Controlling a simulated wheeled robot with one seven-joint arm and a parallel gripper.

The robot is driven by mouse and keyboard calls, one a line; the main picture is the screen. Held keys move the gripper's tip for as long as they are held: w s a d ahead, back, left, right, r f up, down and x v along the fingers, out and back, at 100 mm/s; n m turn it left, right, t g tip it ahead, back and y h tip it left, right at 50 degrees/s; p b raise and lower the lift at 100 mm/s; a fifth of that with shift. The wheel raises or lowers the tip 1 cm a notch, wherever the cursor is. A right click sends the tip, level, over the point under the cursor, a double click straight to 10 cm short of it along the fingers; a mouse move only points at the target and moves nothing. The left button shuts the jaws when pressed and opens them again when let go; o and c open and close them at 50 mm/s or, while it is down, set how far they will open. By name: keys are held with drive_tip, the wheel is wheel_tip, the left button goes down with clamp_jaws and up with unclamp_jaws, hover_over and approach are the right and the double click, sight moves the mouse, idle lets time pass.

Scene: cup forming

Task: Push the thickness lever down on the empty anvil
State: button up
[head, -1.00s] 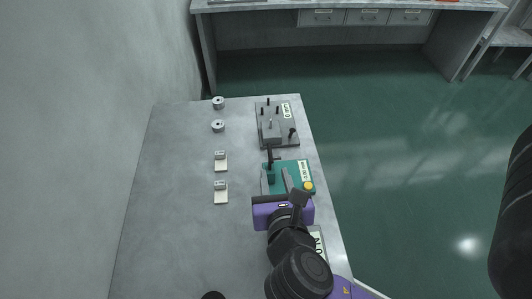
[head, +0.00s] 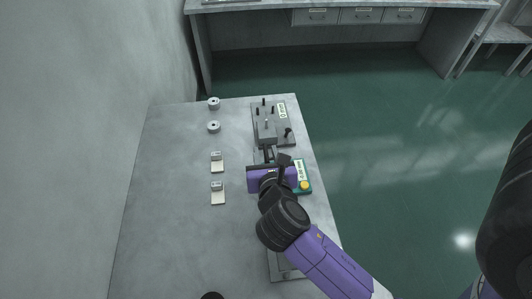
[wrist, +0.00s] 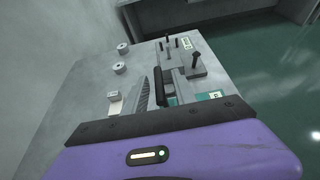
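The green thickness gauge (head: 303,177) has a yellow button and a white label. It stands near the table's right edge and is mostly hidden by my purple gripper (head: 267,160). Its dark lever (wrist: 160,86) shows between my fingers in the wrist view, and part of the green base (wrist: 208,96) shows just to the right. My gripper is above the gauge with its two grey fingers apart, one on each side of the lever. Whether they touch the lever cannot be seen. The anvil is hidden.
A grey fixture (head: 285,133) with black pegs stands just beyond the gauge. A grey plate (head: 287,270) lies nearer me. The table's left part is clear.

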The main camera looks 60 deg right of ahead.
clamp_jaws()
idle(1.3)
